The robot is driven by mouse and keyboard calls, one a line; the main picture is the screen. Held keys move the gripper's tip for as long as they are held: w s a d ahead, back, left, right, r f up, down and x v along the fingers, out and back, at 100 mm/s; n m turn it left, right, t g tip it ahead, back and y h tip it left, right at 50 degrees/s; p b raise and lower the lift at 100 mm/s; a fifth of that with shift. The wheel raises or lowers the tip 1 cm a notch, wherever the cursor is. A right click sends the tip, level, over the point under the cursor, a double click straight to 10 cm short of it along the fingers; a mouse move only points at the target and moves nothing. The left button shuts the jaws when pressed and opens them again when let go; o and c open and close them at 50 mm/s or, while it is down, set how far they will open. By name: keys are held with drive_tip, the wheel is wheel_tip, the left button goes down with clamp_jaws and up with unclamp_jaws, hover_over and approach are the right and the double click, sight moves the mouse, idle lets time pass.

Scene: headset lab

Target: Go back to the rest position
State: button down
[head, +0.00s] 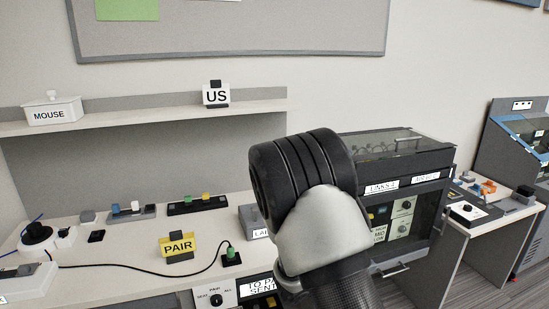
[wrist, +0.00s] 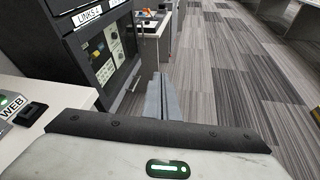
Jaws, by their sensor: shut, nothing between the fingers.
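My gripper (wrist: 160,84) shows in the wrist view, its grey fingers together with nothing between them. It hangs over open floor, in front of the dark cabinet. In the head view my arm rises through the middle of the picture. My gripper cannot be made out there, and the arm hides part of the bench and the cabinet's left side.
The dark cabinet (head: 432,218) with a glass front and a handle stands right of my arm. A bench (head: 120,275) on the left holds a yellow PAIR sign (head: 179,247) and a black cable. A shelf (head: 150,121) carries a MOUSE box (head: 53,113). Striped carpet (wrist: 230,75) is clear.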

drive_tip(key=s+d+r+m+g+y, duration=0.1)
drive_tip(key=s+r+m+g+y, duration=0.15)
drive_tip(key=s+r+m, duration=0.45)
drive_tip(key=s+r+m+g+y, duration=0.2)
drive_tip(key=s+r+m+g, duration=0.15)
drive_tip(key=s+m, duration=0.45)
drive_tip(key=s+a+r+m+t+y, duration=0.4)
drive_tip(key=s+a+r+m+y, duration=0.4)
drive_tip(key=s+a, duration=0.3)
wheel_tip(320, 180, up, 17)
drive_tip(key=n+p, duration=0.1)
drive_tip(key=p, duration=1.5)
drive_tip(key=shift+a, duration=0.2)
drive_tip(key=shift+a, duration=0.1)
